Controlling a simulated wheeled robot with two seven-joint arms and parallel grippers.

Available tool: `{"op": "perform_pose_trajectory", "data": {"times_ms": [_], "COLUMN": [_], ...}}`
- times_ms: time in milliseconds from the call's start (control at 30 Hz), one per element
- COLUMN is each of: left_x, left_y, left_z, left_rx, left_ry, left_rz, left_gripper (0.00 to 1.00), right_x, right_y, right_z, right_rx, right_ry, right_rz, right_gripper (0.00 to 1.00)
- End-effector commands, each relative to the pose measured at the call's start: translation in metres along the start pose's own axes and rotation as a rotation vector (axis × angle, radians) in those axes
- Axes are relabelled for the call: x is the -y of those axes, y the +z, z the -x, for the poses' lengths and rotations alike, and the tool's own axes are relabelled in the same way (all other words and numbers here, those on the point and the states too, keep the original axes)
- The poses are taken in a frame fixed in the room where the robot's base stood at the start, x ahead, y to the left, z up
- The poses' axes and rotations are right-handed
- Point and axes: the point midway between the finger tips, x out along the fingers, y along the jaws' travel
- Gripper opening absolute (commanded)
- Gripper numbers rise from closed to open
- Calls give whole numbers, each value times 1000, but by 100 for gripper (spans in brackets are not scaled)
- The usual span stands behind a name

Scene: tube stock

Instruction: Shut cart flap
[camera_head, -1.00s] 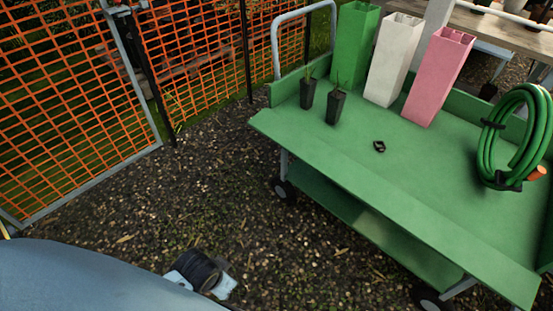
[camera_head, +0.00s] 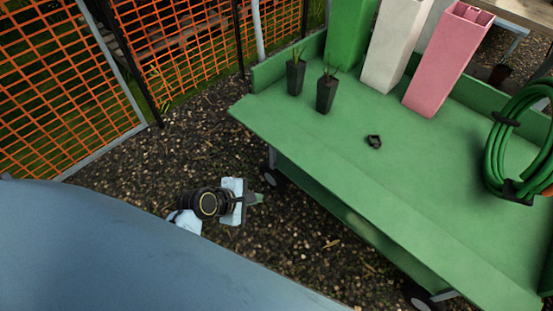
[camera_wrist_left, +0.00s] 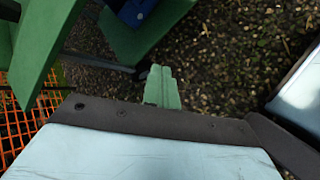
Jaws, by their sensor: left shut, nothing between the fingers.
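The green cart (camera_head: 440,160) stands at the right in the head view. Its flap (camera_head: 350,190) is a long green board along the near edge, folded out and lying about level with the top. My left gripper (camera_head: 256,199) is shut and empty, low beside the cart's left near corner, apart from the flap. In the left wrist view the shut green fingers (camera_wrist_left: 163,88) point toward the ground near the cart's underside. A green board of the cart (camera_wrist_left: 42,45) shows there at upper left; I cannot tell whether it is the flap. My right gripper is out of view.
On the cart top stand two black plant pots (camera_head: 326,93), tall green, white and pink (camera_head: 447,62) square tubes, a small black item (camera_head: 373,141) and a coiled green hose (camera_head: 515,140). Orange mesh fencing (camera_head: 60,80) is at the left. Open gravel (camera_head: 150,165) lies between.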

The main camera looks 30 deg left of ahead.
Motion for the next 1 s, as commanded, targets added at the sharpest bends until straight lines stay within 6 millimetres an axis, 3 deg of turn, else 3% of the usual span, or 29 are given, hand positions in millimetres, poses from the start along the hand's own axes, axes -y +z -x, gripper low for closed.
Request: {"op": "perform_pose_trajectory", "data": {"times_ms": [100,200,333,633,967,1000], "left_x": [-28,-45,-58,-67,-77,-79], "left_y": [1,0,-2,-2,0,1], "left_z": [-5,-5,-4,-18,-56,-64], "left_rx": [72,131,188,215,214,214], "left_ry": [109,167,209,225,224,224], "left_rz": [411,678,895,986,982,982], "left_gripper": [0,0,0,0,0,0], "right_x": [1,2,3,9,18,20], "right_y": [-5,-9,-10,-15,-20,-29], "right_z": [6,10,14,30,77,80], "right_rx": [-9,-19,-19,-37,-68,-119], "right_ry": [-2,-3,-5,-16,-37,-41], "right_rz": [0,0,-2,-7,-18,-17], "right_gripper": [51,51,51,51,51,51]}}
